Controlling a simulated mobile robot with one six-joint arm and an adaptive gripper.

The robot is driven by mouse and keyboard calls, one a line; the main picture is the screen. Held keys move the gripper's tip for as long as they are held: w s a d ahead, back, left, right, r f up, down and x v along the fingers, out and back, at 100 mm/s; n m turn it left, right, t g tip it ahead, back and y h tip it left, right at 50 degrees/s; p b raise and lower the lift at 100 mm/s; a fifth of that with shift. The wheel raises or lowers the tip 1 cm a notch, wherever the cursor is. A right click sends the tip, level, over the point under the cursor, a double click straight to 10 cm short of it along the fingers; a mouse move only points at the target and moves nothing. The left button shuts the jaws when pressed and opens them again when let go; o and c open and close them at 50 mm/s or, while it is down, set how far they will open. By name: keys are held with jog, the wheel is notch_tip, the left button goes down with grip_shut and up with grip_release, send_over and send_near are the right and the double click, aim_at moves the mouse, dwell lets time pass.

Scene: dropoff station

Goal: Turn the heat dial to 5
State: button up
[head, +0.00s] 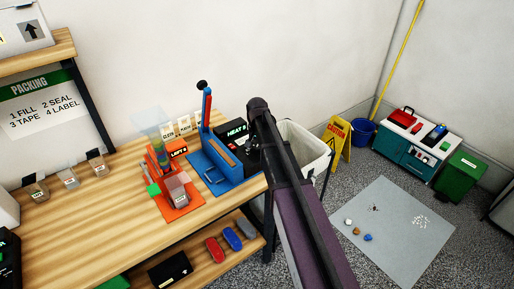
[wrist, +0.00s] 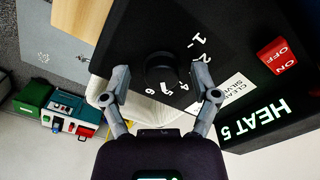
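The black heat dial (wrist: 160,69) shows in the wrist view on a dark panel, with white numbers printed around it. The green display (wrist: 254,118) beside it reads HEAT 5, upside down in the picture. My gripper (wrist: 161,82) is open, with one finger on each side of the dial. Gaps show between the fingers and the dial. In the head view the black control box (head: 233,131) with its green HEAT text adjoins the blue sealer (head: 211,163). My arm hides the dial there.
A red ON/OFF switch (wrist: 278,54) and a white label (wrist: 232,91) share the panel. An orange device (head: 176,200) stands left of the sealer on the wooden bench (head: 110,220). A white bin (head: 305,145) stands just beyond the bench's right end.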

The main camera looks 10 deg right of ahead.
aim_at(257, 147)
jog(key=shift+w+n, duration=0.1)
jog(key=shift+n, duration=0.3)
jog(key=n, duration=1.1)
jog(key=shift+n, duration=0.3)
jog(key=n, duration=1.1)
jog(key=shift+r+n, duration=0.1)
jog(key=shift+n, duration=0.3)
notch_tip(257, 147, up, 14)
jog(key=p, duration=1.4)
jog(key=s+f+m+b, duration=0.3)
jog(key=s+m, duration=0.6)
jog(key=s, duration=0.2)
jog(key=s+f+m+b, duration=0.3)
jog(key=s+m, duration=0.6)
jog(key=s, duration=0.3)
jog(key=shift+s+f+m, duration=0.15)
jog(key=shift+s+m, duration=0.15)
dwell(0.3)
